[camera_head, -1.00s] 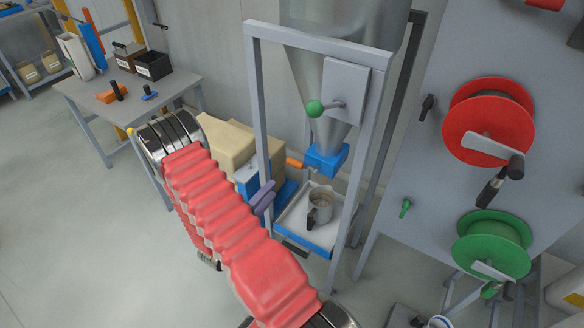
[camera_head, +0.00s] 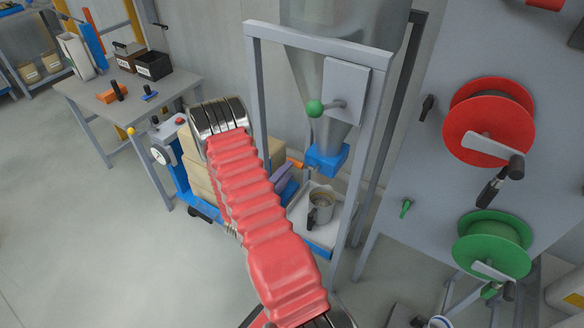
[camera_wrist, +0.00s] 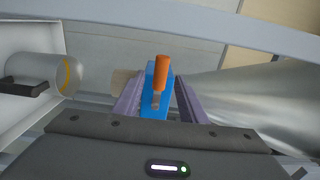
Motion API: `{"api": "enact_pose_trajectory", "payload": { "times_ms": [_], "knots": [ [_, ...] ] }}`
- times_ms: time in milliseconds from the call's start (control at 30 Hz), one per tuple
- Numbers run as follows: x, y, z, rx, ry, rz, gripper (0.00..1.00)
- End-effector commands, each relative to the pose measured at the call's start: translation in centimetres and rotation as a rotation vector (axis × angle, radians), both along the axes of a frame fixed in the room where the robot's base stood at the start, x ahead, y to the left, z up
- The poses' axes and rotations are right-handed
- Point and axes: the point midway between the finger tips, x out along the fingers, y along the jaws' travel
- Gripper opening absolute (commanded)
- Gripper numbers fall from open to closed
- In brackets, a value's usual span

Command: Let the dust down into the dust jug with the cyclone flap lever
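The cyclone flap lever is a short orange handle (camera_head: 294,163) on the blue flap housing (camera_head: 328,161) under the grey cyclone cone (camera_head: 332,115). The dust jug (camera_head: 322,206), grey with a dark handle, stands upright in the tray below the outlet. My gripper (camera_head: 281,178) has purple fingers and is close beside the lever at its left. In the wrist view, my gripper (camera_wrist: 158,82) is open, and the orange lever (camera_wrist: 162,75) shows between its fingers with a gap on each side. The jug (camera_wrist: 45,72) lies at the left there. Lever depth between the fingers is unclear.
A grey frame post (camera_head: 258,110) stands close to my gripper. A green-knobbed lever (camera_head: 315,108) is on a panel above the flap. Boxes on a blue cart (camera_head: 185,185) stand behind my arm. Red (camera_head: 488,120) and green (camera_head: 492,244) reels are at the right.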

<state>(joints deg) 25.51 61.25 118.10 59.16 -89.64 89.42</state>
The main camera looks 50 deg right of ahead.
Motion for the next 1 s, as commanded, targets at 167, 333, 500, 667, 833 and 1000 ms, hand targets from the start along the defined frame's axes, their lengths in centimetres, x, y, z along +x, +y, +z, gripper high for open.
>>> {"api": "enact_pose_trajectory", "payload": {
  "times_ms": [167, 333, 500, 667, 833, 1000],
  "knots": [
    [0.1, -2.3, 0.0, -0.001, -0.002, -0.003, 0.38],
    [0.2, -3.2, 0.0, -0.001, 0.0, -0.001, 0.38],
    [0.3, -3.2, 0.0, -0.001, 0.0, -0.001, 0.38],
    [0.3, -3.2, 0.0, 0.0, 0.0, -0.001, 0.34],
    [0.3, -3.2, 0.0, 0.0, 0.0, -0.001, 0.22],
    [0.2, -3.2, 0.0, 0.0, 0.0, -0.001, 0.1]
  ]
}}
